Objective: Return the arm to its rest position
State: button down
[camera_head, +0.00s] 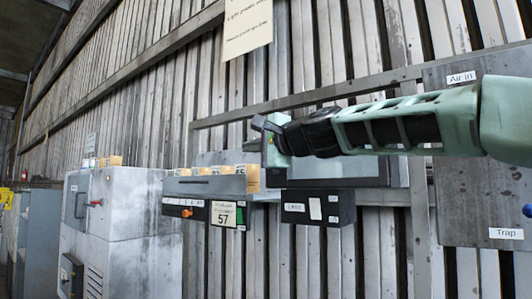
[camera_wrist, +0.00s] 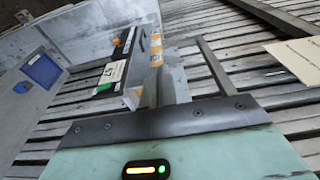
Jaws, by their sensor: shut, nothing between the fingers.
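My green and black arm reaches in from the right edge of the head view, stretched nearly level across the picture towards the middle. My gripper (camera_head: 262,123) is at its left end, small and dark, in front of the slatted wall. It looks shut and holds nothing. In the head view it overlaps the grey boxes on the wall; I cannot tell how far off they are. The wrist view shows the green wrist housing with a dark bar across it and lit yellow and green lamps.
A grey-white cabinet (camera_head: 125,215) stands at left. A box labelled 57 (camera_head: 222,216) and a black box (camera_head: 318,207) are on the wall. A grey panel (camera_head: 470,200) with "Air in" and "Trap" labels is at right. A paper sign (camera_head: 248,27) hangs above.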

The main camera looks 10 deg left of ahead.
jog(key=s+a+b, duration=0.1)
jog(key=s+a, duration=0.1)
jog(key=s, duration=0.4)
jog(key=shift+s, duration=0.4)
jog(key=shift+d, duration=0.1)
jog(key=s+d+f+n+g+h+b, duration=0.2)
jog(key=s+d+f+n, duration=0.15)
jog(key=f, duration=0.75)
jog(key=s+d+f+n+g+h+b, duration=0.2)
jog(key=s+f, duration=0.3)
jog(key=f, duration=0.6)
jog(key=s+d+f+n+g+h+b, duration=0.1)
jog(key=s+d+f+n+g+h, duration=0.2)
jog(key=f, duration=0.8)
jog(key=s+d+f+n+g+h+b, duration=0.3)
jog(key=s+d+f+n+h, duration=0.3)
jog(key=s+d+f, duration=1.4)
notch_tip(320, 180, down, 4)
jog(key=d+h+b, duration=0.1)
jog(key=d, duration=0.1)
jog(key=shift+s+d+f+g, duration=0.15)
jog(key=shift+d+g, duration=0.15)
jog(key=shift+d, duration=0.05)
jog(key=shift+n, duration=0.25)
